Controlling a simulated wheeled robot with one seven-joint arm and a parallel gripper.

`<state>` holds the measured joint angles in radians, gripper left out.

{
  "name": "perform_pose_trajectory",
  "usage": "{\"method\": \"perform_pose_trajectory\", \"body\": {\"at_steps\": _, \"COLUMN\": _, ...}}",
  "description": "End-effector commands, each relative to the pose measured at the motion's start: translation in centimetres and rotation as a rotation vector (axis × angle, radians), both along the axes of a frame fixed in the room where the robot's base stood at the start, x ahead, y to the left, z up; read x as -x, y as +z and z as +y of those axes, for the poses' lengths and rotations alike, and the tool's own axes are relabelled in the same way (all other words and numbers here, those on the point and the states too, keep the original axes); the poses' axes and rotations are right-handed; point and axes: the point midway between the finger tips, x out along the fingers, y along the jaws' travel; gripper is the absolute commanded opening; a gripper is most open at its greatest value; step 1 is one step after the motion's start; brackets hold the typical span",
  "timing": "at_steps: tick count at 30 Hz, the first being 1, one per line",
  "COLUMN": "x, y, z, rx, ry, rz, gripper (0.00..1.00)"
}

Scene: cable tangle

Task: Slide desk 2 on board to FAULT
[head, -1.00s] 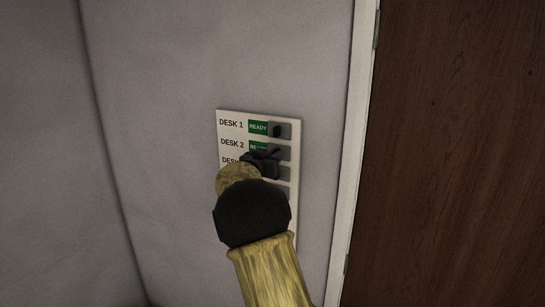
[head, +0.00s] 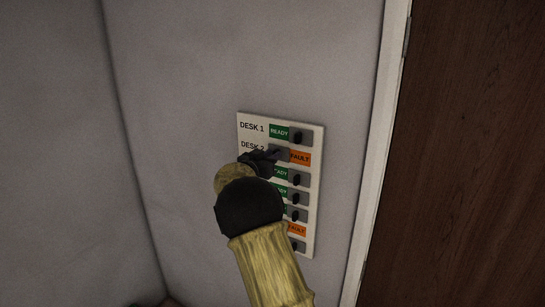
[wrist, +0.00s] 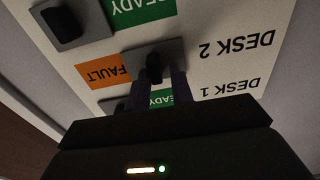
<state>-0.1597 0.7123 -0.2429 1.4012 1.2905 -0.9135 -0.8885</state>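The white board (head: 308,226) hangs on the wall, with rows of desk labels and sliders. In the DESK 2 row, the grey slider plate (wrist: 172,50) sits on the left beside the label, and the orange FAULT field (wrist: 103,71) shows to its right, as seen in the head view. The wrist view has the board upside down. My gripper (wrist: 160,82) is at this row, its two dark fingers on either side of the slider's black knob (wrist: 153,67), closed about it. In the head view my gripper (head: 265,157) covers part of the DESK 2 row and the labels below.
The DESK 1 slider (head: 302,137) sits right, with green READY (head: 279,132) showing. Several lower rows show READY, and one shows orange FAULT (head: 297,230). A white door frame (head: 377,150) and brown door (head: 470,150) stand to the right. Bare wall lies left.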

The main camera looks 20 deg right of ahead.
Motion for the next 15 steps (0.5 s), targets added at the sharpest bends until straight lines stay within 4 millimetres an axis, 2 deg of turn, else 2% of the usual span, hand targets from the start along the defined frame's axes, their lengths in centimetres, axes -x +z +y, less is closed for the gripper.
{"method": "perform_pose_trajectory", "body": {"at_steps": 2, "x": 0.0, "y": 0.1, "z": -0.1, "rx": -0.001, "ry": 0.000, "rz": -0.001, "gripper": 0.35}}
{"method": "perform_pose_trajectory", "body": {"at_steps": 10, "x": 0.2, "y": -0.1, "z": -0.4, "rx": -0.002, "ry": -0.007, "rz": 0.001, "gripper": 0.35}}
{"method": "perform_pose_trajectory", "body": {"at_steps": 15, "x": 0.7, "y": -0.3, "z": 0.6, "rx": -0.002, "ry": -0.004, "rz": 0.000, "gripper": 0.35}}
